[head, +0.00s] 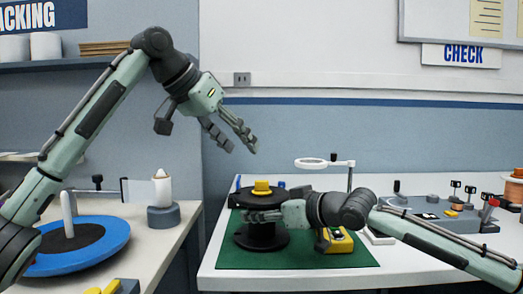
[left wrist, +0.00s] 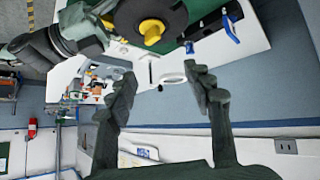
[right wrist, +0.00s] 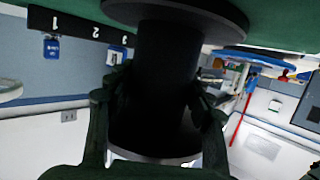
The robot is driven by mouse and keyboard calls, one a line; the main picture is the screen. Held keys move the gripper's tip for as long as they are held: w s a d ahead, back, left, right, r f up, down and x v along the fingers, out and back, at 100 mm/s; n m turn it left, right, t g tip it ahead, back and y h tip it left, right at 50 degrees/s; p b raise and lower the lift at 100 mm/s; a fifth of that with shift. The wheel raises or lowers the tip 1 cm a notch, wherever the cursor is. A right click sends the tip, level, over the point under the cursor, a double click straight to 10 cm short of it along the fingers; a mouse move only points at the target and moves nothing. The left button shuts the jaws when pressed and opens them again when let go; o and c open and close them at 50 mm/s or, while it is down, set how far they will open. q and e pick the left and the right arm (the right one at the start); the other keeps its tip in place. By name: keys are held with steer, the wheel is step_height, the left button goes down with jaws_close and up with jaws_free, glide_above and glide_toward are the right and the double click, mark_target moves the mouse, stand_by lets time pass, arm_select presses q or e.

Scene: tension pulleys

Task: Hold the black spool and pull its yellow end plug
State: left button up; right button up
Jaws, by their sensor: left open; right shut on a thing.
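The black spool (head: 262,237) stands upright on a green mat (head: 300,258) on the white table. Its yellow end plug (head: 262,187) sits in the middle of the top flange. My right gripper (head: 252,215) comes from the right and is shut on the spool's core. The core (right wrist: 165,85) shows between its fingers in the right wrist view. My left gripper (head: 236,146) is open and empty, raised above and to the left of the spool. In the left wrist view the yellow plug (left wrist: 151,31) and the black flange show at the top, beyond the open fingers (left wrist: 165,90).
A magnifier ring (head: 312,163) on a stand rises behind the spool. A yellow box (head: 339,241) sits on the mat to the right. A blue disc (head: 100,245) and a white cone (head: 162,190) are on the left table. The air above the plug is clear.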

mark_target(262, 181)
arm_select(q)
steer(key=w+d+r+n+g+y, duration=0.1)
steer(key=d+r+n+g+y, duration=0.2)
steer(key=d+n+y, duration=0.3)
steer(key=shift+n, duration=0.7)
steer(key=x, duration=0.3)
steer(key=a+x, duration=0.1)
steer(key=x, duration=0.3)
steer(key=s+x, duration=0.1)
steer(key=x, duration=0.3)
steer(key=shift+a+f, duration=0.15)
steer(key=shift+f, duration=0.15)
jaws_close()
